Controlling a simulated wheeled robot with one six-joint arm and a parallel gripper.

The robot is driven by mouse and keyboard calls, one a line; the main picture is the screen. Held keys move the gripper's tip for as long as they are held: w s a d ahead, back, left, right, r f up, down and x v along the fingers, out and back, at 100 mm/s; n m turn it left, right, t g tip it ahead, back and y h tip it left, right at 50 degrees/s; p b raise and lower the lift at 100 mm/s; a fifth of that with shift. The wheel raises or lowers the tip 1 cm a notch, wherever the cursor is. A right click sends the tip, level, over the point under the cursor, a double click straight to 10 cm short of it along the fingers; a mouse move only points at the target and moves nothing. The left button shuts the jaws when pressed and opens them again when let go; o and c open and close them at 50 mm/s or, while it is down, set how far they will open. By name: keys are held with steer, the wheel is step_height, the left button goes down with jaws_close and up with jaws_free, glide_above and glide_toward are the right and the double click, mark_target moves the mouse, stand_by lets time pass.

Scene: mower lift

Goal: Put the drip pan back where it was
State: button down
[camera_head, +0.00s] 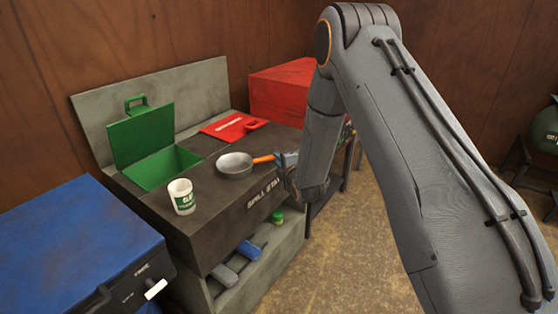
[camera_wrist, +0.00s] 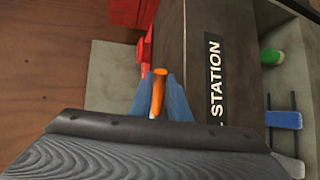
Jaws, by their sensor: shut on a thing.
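The drip pan (camera_head: 234,168) is a round grey pan with an orange handle (camera_head: 264,158). It is over the dark top of the spill station (camera_head: 212,219), between the green open box and the front edge; I cannot tell if it touches the top. My gripper (camera_head: 279,160) is shut on the handle from the right. In the wrist view my gripper (camera_wrist: 159,100) has its two blue fingers on either side of the orange handle (camera_wrist: 158,90); the pan's bowl is not visible there.
A white cup (camera_head: 181,198) stands left of the pan. A green bin (camera_head: 160,168) with raised lid and a red flat lid (camera_head: 232,127) are behind. A blue chest (camera_head: 75,250) stands at left, a red box (camera_head: 285,90) behind.

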steer(key=shift+f, duration=0.2)
steer(key=c, duration=1.7)
jaws_free()
steer(key=shift+o, duration=0.2)
steer(key=s+d+r+m+g+h, duration=0.1)
steer(key=s+d+m+g, duration=0.3)
steer(key=s, duration=1)
steer(key=s+d+r+m+g+h+b, duration=0.1)
steer(key=s+d+r+m+g, duration=0.2)
steer(key=s+m, duration=0.7)
steer(key=s+d+r+m+g+h+b, duration=0.1)
steer(key=s+d+m+g, duration=0.6)
steer(key=s, duration=1.1)
steer(key=shift+d+r+m+h, duration=0.4)
steer(key=shift+d+r+h, duration=0.2)
steer(key=shift+r, duration=0.2)
steer(key=shift+s, duration=0.1)
